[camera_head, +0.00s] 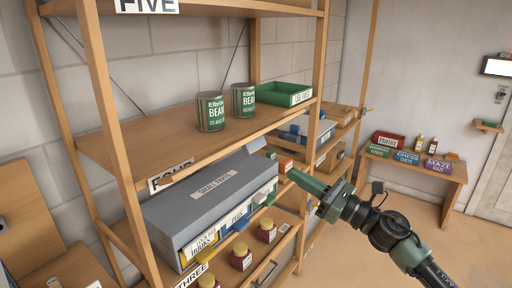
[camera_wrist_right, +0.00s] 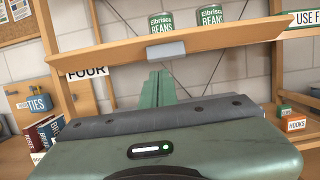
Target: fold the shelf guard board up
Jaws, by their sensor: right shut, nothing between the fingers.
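A long wooden board (camera_wrist_right: 110,56) crosses the right wrist view with a small grey pad (camera_wrist_right: 166,48) at its middle. I take it as the guard board. In the head view its place matches the front edge of the can shelf (camera_head: 215,150), but I cannot tell there where board and shelf part. It looks roughly flat, not upright. My right gripper (camera_head: 292,174) is shut and empty, below this edge near the right end of the grey box. In the wrist view its green fingers (camera_wrist_right: 158,74) end just below the pad; contact is unclear. My left gripper is not in view.
Two green bean cans (camera_head: 226,106) and a green tray (camera_head: 284,94) stand on the shelf. Below is a grey small-parts box (camera_head: 210,190) with labelled bins. Jars (camera_head: 242,256) stand lower. A side table (camera_head: 420,168) is at right, with open floor before it.

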